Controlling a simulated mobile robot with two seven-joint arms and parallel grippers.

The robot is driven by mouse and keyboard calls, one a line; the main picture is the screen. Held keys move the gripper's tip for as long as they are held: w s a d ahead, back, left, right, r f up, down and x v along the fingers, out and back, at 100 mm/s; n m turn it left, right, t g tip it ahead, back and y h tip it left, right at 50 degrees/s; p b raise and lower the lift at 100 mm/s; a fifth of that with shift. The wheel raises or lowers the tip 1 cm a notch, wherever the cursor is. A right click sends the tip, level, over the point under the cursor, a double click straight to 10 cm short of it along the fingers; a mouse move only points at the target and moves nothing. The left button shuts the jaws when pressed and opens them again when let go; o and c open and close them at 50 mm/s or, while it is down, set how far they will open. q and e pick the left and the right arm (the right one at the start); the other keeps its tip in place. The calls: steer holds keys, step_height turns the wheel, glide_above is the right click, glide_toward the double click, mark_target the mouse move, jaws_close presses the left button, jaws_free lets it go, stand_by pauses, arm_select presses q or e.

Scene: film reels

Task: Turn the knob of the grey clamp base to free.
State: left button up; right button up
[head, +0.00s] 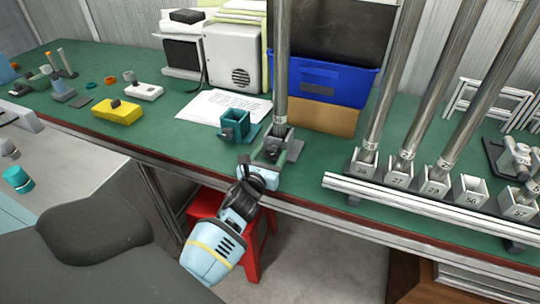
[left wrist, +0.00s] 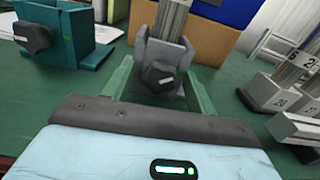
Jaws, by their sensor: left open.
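The grey clamp base (head: 291,133) stands near the front edge of the green bench, with a metal tube (head: 282,60) upright in it. Its dark knob (left wrist: 158,76) faces my left wrist camera and carries a short pale mark, slightly tilted. My left gripper (head: 277,157) is open in front of the base. In the left wrist view its two greenish fingers stand on either side of the knob, apart from each other; I cannot tell whether they touch it. My right gripper is not in view.
A teal clamp base (head: 234,125) with a dark knob stands just left. Numbered sockets (head: 433,187), several with tall tubes, stand to the right behind a pale rail (head: 420,204). A blue crate (head: 325,82) is behind. A red stool (head: 207,203) is below the bench edge.

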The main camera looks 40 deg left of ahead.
arm_select(q)
steer(key=shift+c, duration=0.4)
steer(key=c, duration=0.9)
steer(key=shift+n, duration=2.9)
steer(key=o, duration=1)
steer(key=shift+v, duration=3.95)
